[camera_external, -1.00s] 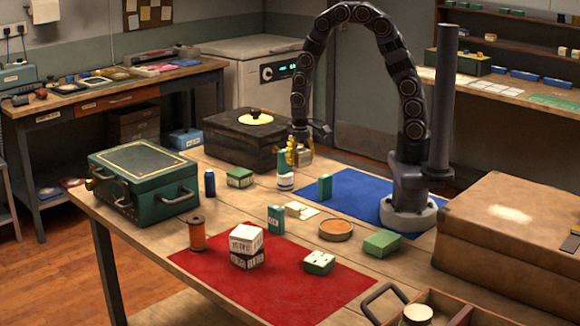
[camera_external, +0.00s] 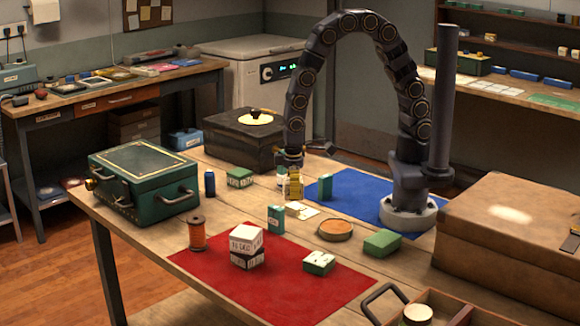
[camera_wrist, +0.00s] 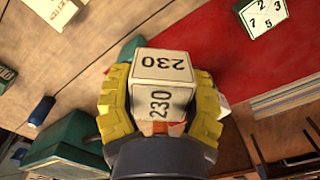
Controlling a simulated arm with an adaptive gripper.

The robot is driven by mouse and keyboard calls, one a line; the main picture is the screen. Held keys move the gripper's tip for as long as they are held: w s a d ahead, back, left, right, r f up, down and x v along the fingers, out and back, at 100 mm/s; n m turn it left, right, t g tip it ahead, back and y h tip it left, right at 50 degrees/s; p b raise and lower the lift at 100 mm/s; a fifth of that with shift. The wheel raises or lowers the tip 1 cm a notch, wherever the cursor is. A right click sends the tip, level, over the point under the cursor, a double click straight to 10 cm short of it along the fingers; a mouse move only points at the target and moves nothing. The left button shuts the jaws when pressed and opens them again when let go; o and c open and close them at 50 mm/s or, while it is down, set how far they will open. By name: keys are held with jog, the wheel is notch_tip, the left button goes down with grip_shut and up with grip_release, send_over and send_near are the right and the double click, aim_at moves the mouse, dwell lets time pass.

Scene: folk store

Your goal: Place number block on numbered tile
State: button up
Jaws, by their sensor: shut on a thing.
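My gripper (camera_wrist: 165,110) has yellow fingers and is shut on a white block marked 230 (camera_wrist: 162,66). Two faces with 230 show in the wrist view. In the external view my gripper (camera_external: 294,186) is low over the table, left of the blue mat; the held block is hard to make out there. A white card (camera_external: 303,211) with print lies just in front of it. A green-sided block with numbers on its white top (camera_external: 319,262) lies on the red mat; its top also shows in the wrist view (camera_wrist: 265,16). I cannot tell which is the numbered tile.
White lettered blocks (camera_external: 246,238) stand stacked on the red mat (camera_external: 300,292). An orange spool (camera_external: 196,234), a small green box (camera_external: 276,219), a round dish (camera_external: 335,230) and a green block (camera_external: 382,242) stand nearby.

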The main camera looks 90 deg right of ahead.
aim_at(319, 258)
jog(key=s+a+n, duration=0.2)
jog(key=a, duration=0.2)
jog(key=s+a+f+n, duration=0.1)
jog(key=a+n, duration=0.2)
jog(key=a, duration=0.2)
jog(key=s+a+n, duration=0.2)
jog(key=a+n, duration=0.1)
jog(key=a, duration=0.2)
jog(key=shift+s+a+f, duration=0.2)
jog(key=shift+s+f, duration=0.05)
jog(key=shift+s, duration=0.1)
notch_tip(319, 258, down, 7)
jog(key=shift+f, duration=0.2)
jog(key=shift+f, duration=0.1)
jog(key=o, duration=1.1)
notch_tip(319, 258, up, 12)
jog(key=shift+r, duration=0.15)
jog(key=shift+d, duration=0.1)
